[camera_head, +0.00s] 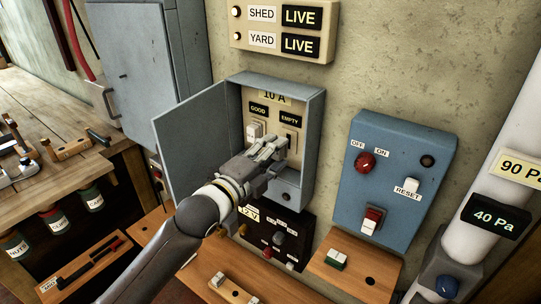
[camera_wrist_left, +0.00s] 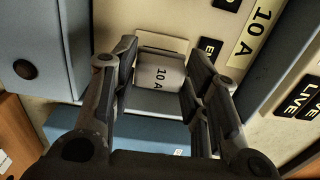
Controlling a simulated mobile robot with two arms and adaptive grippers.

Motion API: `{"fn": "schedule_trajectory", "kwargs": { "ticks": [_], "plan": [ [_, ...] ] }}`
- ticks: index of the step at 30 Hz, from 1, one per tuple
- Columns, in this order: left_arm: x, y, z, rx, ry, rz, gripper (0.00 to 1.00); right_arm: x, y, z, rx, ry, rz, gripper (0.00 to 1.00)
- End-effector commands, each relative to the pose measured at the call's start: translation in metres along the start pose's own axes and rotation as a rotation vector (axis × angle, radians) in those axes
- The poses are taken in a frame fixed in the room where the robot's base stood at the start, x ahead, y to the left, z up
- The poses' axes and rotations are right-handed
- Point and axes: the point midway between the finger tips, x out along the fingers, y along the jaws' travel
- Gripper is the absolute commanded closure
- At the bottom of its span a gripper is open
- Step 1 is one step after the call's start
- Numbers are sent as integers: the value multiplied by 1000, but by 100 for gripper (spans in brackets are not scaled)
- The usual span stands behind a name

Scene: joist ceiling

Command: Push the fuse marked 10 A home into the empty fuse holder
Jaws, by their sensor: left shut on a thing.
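My left gripper (camera_head: 272,150) is inside the open grey fuse box (camera_head: 318,120), in front of the panel's right half. In the left wrist view, the gripper (camera_wrist_left: 160,76) is shut on a pale fuse marked 10 A (camera_wrist_left: 161,73), one finger on each side. The EMPTY label (camera_head: 290,118) sits under the panel's 10 A sign (camera_head: 275,97). My right gripper is in neither view.
A white fuse (camera_head: 254,131) sits under the GOOD label (camera_head: 258,109). The box door (camera_head: 192,143) stands open on the left. A blue switch box (camera_head: 393,180) is to the right, and a black 12 V panel (camera_head: 291,228) is below. Signs reading LIVE (camera_head: 300,17) are above.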

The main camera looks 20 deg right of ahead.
Motion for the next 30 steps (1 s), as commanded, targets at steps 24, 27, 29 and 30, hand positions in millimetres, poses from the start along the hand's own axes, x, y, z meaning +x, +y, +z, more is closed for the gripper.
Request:
{"fn": "schedule_trajectory", "kwargs": {
  "ticks": [24,27,29,30],
  "plan": [
    [10,0,0,0,0,0,86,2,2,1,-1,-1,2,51],
    [12,0,0,0,0,0,86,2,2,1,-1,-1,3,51],
    [14,0,0,0,0,0,86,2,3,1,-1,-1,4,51],
    [14,0,0,0,0,0,86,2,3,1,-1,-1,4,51]
  ]
}}
